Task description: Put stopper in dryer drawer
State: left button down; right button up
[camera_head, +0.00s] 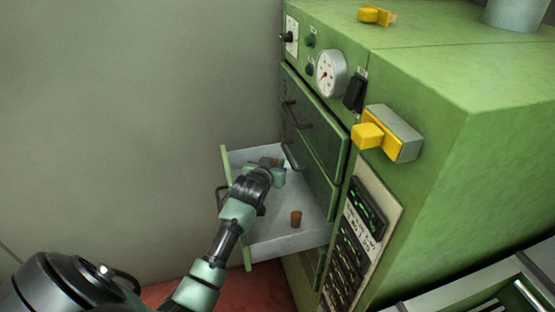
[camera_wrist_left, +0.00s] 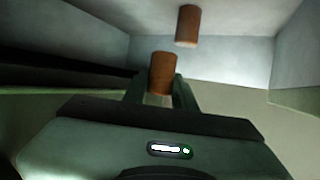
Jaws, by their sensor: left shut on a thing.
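The green dryer's lowest visible drawer is pulled open, with a pale grey inside (camera_head: 270,243). My left gripper (camera_head: 278,172) is over the open drawer, toward its far side. In the left wrist view its fingers (camera_wrist_left: 161,92) are shut on a brown cork stopper (camera_wrist_left: 162,70). Only a small bit of that stopper shows in the head view. A second stopper (camera_head: 296,218) stands on the drawer floor, apart from the gripper; the wrist view most likely shows it beyond the held one (camera_wrist_left: 188,24). My right gripper is not in view.
Shut drawers with dark handles (camera_head: 290,157) sit just above the open one, close to my gripper. The dryer (camera_head: 500,130) carries a gauge (camera_head: 331,74) and a yellow-handled switch (camera_head: 385,136). A bare wall (camera_head: 120,100) is at left.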

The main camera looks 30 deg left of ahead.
aim_at(277, 162)
pick_arm(q)
jog(key=x, duration=0.3)
jog(key=shift+w+r, duration=0.2)
jog(key=shift+w, duration=0.2)
jog(key=shift+f, duration=0.2)
jog(key=shift+r, duration=0.1)
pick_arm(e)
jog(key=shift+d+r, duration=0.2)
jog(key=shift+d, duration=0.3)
pick_arm(q)
jog(key=shift+s, duration=0.1)
jog(key=shift+f, duration=0.65)
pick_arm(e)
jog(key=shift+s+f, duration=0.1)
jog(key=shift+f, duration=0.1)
pick_arm(q)
jog(key=c, duration=1.1)
grip_release()
jog(key=shift+c, duration=0.2)
jog(key=shift+r, duration=0.1)
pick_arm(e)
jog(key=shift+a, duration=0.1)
